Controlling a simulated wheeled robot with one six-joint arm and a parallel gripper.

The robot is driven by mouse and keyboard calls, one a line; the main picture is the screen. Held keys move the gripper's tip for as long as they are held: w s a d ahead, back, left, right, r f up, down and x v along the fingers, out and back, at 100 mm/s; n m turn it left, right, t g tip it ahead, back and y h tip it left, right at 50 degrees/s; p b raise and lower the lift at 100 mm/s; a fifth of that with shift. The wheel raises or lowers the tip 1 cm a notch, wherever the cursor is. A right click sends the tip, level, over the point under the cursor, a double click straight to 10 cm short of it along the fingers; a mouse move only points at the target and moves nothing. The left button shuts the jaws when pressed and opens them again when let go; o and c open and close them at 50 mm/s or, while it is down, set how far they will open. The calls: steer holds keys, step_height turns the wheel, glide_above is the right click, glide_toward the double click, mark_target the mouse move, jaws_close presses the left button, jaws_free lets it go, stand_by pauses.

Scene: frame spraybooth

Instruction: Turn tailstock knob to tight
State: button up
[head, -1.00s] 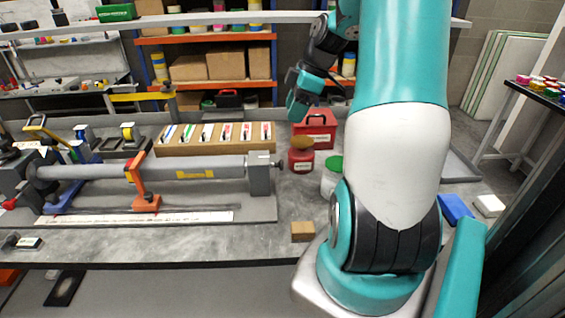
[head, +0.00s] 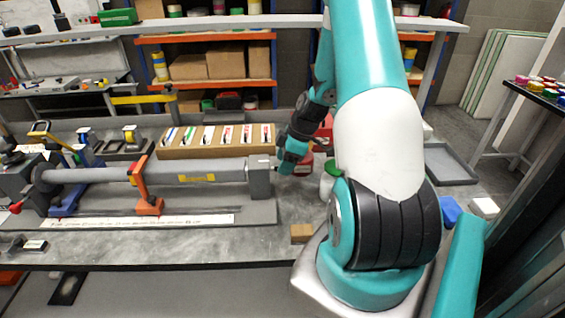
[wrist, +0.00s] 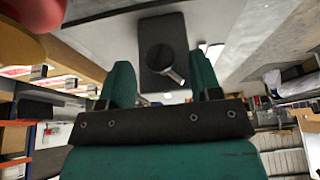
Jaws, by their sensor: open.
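The tailstock (head: 260,180) is a grey block at the right end of the long grey tube in the head view. In the wrist view the tailstock (wrist: 150,30) shows as a dark grey block, with a round dark knob (wrist: 160,56) that has a short pale lever pointing down and right. My gripper (head: 281,163) is just right of the tailstock. In the wrist view my gripper's two teal fingers (wrist: 163,80) are apart, with the knob ahead between them. I see no contact, and the gap is empty. The knob is hidden by my gripper in the head view.
An orange clamp stand (head: 145,190) straddles the tube (head: 100,175). A wooden rack (head: 215,150) of cards stands behind it. A red pot (head: 303,165) is close beside my gripper, and a green-lidded pot (head: 331,175) is further right. A small cardboard box (head: 301,232) sits in front.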

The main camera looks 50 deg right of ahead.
steer(key=shift+x, duration=0.95)
steer(key=shift+c, duration=0.4)
steer(key=shift+r, duration=0.1)
steer(key=c, duration=0.8)
steer(key=shift+c, duration=0.2)
steer(key=shift+w+d, duration=0.1)
steer(key=m+g+y+p, duration=0.1)
steer(key=g+y, duration=0.1)
steer(key=y, duration=0.1)
steer(key=shift+w+d, duration=0.1)
steer(key=shift+d, duration=0.05)
steer(key=shift+w+d+m+g+y+p, duration=0.15)
steer(key=shift+m+g+y+p, duration=0.35)
steer(key=shift+g+y+p, duration=0.8)
steer(key=shift+g+y, duration=0.3)
steer(key=shift+y, duration=0.2)
